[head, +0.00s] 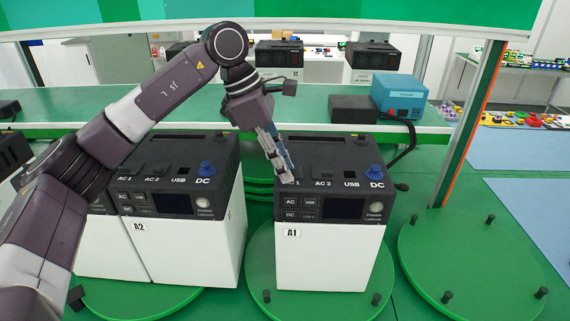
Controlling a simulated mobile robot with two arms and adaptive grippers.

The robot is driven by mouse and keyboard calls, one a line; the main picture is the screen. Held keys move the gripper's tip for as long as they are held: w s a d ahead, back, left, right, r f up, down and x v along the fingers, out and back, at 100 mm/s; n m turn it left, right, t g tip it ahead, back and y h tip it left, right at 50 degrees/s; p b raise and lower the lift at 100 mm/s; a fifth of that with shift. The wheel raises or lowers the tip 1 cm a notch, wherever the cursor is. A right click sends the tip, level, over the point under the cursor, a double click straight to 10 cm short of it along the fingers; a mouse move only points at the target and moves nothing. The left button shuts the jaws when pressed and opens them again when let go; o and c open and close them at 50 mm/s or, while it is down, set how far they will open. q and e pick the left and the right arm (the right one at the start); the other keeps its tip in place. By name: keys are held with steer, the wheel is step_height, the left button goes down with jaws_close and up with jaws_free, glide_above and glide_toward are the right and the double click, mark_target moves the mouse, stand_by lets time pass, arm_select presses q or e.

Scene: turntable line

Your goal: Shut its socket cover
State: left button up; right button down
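The power unit labelled A1 (330,250), white with a black top, stands upright on a green turntable (262,283). Its top edge carries AC 1, AC 2 (322,175), USB (351,175) and DC sockets, with a blue part (375,172) at DC. My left gripper (285,178) points down at the AC 1 corner of A1, its fingers close together and looking shut, with nothing seen between them. The fingers hide most of AC 1, so its cover's state and any contact cannot be told. My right gripper is out of view.
Unit A2 (190,245) stands left of A1, with another unit partly behind my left arm. An empty green turntable with black pegs (470,262) is at right. A blue box (399,95) with a black cable sits on the green bench behind. An orange-edged post (470,120) rises at right.

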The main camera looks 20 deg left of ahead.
arm_select(q)
steer(key=shift+w, duration=0.1)
steer(key=shift+w+r, duration=0.1)
steer(key=shift+r, duration=0.05)
steer(key=v, duration=1.1)
steer(key=shift+a+r, duration=0.25)
steer(key=shift+r, duration=0.05)
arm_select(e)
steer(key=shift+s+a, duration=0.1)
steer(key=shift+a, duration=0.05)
arm_select(q)
steer(key=shift+f, duration=0.1)
